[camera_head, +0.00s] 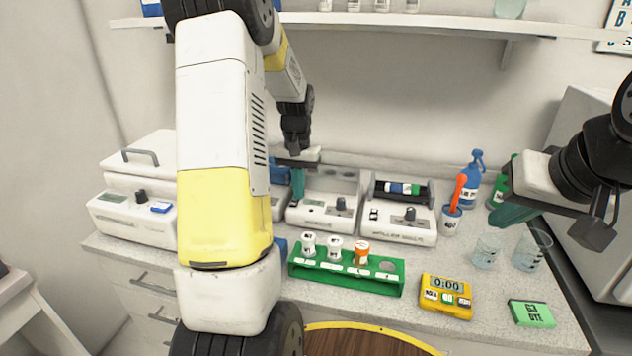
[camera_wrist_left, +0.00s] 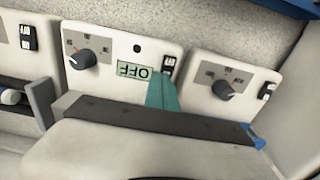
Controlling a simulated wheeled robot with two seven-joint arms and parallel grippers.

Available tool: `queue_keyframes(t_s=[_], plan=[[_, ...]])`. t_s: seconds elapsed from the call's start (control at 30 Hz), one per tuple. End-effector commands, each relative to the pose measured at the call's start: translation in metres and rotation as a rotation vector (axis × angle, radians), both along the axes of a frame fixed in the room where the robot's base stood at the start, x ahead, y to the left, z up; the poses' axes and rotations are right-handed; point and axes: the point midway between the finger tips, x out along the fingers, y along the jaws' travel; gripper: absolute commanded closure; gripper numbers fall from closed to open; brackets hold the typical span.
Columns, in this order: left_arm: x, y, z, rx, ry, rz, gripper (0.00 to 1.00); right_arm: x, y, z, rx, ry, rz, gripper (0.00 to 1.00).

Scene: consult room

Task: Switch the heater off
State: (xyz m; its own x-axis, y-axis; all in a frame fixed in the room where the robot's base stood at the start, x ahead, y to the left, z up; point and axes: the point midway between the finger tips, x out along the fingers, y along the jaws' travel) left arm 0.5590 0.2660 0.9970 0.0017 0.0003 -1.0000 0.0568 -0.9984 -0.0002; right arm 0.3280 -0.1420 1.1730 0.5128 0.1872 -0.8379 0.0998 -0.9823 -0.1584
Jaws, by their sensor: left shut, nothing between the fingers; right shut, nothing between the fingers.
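A white bench device with a grey knob (camera_head: 325,214) stands in the middle of the row at the back of the bench. In the left wrist view its panel (camera_wrist_left: 110,50) is upside down, with a display (camera_wrist_left: 135,71) reading OFF and a small black switch (camera_wrist_left: 168,63). I cannot read a heater label. My left gripper (camera_head: 298,188) is shut and empty at this device; its teal fingertips (camera_wrist_left: 161,92) are right by the switch, contact unclear. My right gripper (camera_head: 512,208) is shut and empty above the bench's right side.
A tube roller (camera_head: 405,225) stands right of the device; another device (camera_wrist_left: 225,85) stands on its other side. My left arm partly hides a lidded bath (camera_head: 130,222). A green vial rack (camera_head: 345,277), yellow timer (camera_head: 447,297) and beakers (camera_head: 487,252) stand in front. A shelf (camera_head: 420,24) runs above.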

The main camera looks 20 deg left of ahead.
Motion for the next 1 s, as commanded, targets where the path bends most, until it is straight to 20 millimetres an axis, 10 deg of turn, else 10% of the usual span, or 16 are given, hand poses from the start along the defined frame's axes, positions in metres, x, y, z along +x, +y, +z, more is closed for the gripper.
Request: queue_keyframes(t_s=[1.0], plan=[[-0.013,0.0,0.002,-0.003,0.045,0.001,1.0,0.0,0.0,0.0,0.0,0.0,0.0,1.0]])
